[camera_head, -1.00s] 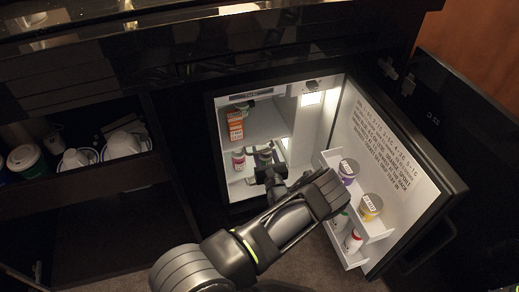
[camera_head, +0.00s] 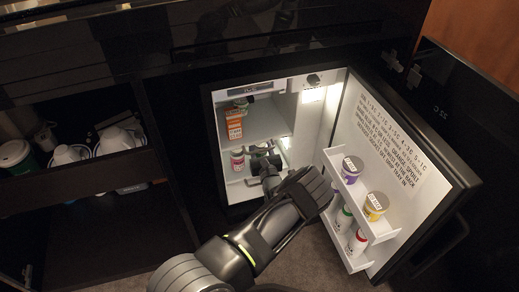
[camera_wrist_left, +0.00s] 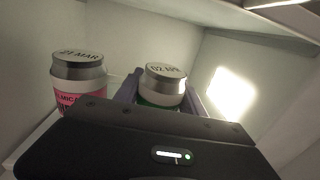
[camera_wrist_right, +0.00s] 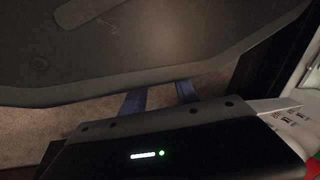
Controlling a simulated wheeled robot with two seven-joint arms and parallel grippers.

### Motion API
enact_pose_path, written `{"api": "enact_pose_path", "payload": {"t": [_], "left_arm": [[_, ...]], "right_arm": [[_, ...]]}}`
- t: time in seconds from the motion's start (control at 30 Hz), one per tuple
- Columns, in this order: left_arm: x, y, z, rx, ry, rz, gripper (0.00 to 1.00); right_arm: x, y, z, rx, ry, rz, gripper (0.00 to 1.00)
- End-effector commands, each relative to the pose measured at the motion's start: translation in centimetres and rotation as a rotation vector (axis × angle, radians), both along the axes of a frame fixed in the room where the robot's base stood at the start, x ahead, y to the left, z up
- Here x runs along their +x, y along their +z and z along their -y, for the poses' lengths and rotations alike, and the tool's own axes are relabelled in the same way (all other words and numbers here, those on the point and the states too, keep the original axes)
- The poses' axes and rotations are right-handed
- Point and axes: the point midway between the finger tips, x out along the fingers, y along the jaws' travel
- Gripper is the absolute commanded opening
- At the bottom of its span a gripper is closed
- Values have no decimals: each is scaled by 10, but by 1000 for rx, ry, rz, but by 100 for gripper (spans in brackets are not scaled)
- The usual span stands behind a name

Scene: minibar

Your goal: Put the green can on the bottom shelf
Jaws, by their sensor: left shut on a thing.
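The green can (camera_wrist_left: 164,86) shows a silver lid with a date and a strip of green body in the left wrist view. My left gripper (camera_wrist_left: 160,92) is shut on it, one finger on each side. In the head view, this gripper (camera_head: 262,160) is inside the open fridge, at the lower shelf (camera_head: 238,190). The gripper mostly hides the can there, and I cannot tell whether its base touches the shelf. My right gripper (camera_wrist_right: 160,98) shows two separated fingers with nothing between them, above carpet.
A pink-labelled can (camera_head: 237,160) stands left of my left gripper; it also shows in the left wrist view (camera_wrist_left: 80,82). An orange carton (camera_head: 234,124) stands on the shelf above. The open door (camera_head: 400,150) has racks with several containers. Cups (camera_head: 70,155) are in the left cabinet.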

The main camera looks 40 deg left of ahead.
Motion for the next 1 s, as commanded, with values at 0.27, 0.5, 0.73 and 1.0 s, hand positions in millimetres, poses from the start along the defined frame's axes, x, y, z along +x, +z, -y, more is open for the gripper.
{"api": "enact_pose_path", "payload": {"t": [0.27, 0.5, 0.73, 1.0], "left_arm": [[1, 0, 0, 1, -1, 3, 0], [1, -4, 1, 0, -1, 1, 54], [1, -4, 1, 0, -1, 1, 69], [1, 0, 1, 1, -1, 2, 69]], "right_arm": [[0, 0, 0, 1, 1, 1, 36], [0, -2, 0, 1, 0, 0, 36], [0, -2, 0, 1, 0, -1, 36], [0, 0, 0, 1, 0, -1, 36]]}}
